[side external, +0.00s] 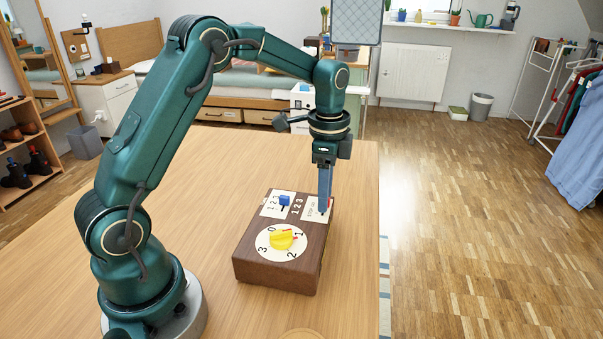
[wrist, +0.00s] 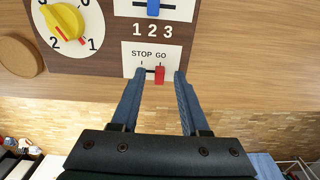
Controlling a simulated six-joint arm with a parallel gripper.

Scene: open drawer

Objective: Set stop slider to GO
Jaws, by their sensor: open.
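The red stop slider (wrist: 160,75) stands on a white plate (wrist: 131,73) marked STOP and GO. In the wrist view it is at the right end of its slot, in line with the GO mark. The plate is on top of a dark wooden box (side external: 277,271) on the table. My gripper (side external: 323,211) points down over this plate, open, with one finger on each side of the red slider in the wrist view (wrist: 159,76). I cannot tell whether a finger touches it. In the side view the fingers mostly hide the slider.
The box also carries a yellow dial (side external: 281,240) with numbers around it and a blue slider (side external: 285,200) on a plate marked 1 2 3. A round wooden disc (wrist: 18,55) lies on the table beside the box. The table (side external: 190,262) is otherwise clear.

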